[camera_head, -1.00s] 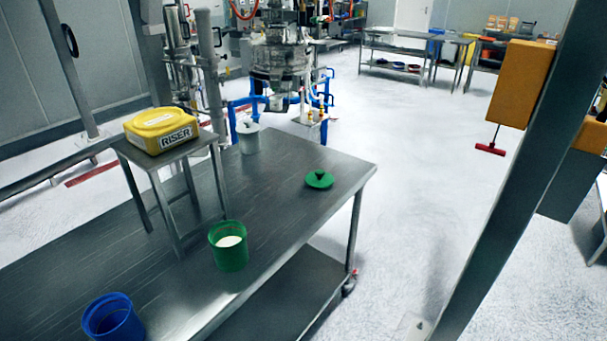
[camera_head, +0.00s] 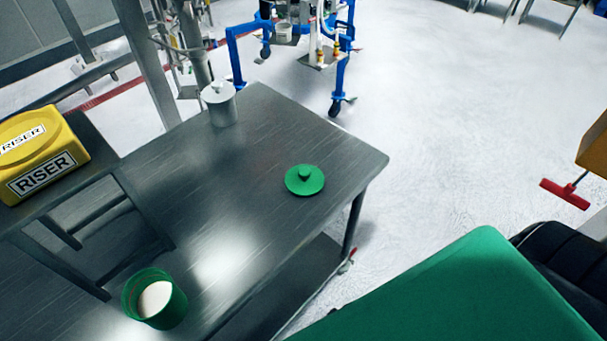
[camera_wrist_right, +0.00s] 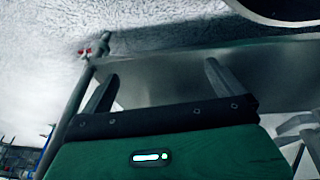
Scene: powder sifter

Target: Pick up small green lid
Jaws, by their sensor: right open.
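The small green lid (camera_head: 305,181) lies flat on the steel table (camera_head: 225,245), near its right end, with its dark green knob upward. The green container (camera_head: 155,300) with white powder stands open on the table, nearer the front. A green part of my right arm fills the lower right of the head view, to the right of the lid and apart from it. In the right wrist view my right gripper (camera_wrist_right: 160,85) has its two fingers spread, with nothing between them; a table edge and leg show beyond. The lid is not in the wrist view. My left gripper is not in view.
A grey lidded container (camera_head: 220,105) stands at the table's far edge. The tabletop around the lid is clear. A blue wheeled frame (camera_head: 290,45) stands beyond the table.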

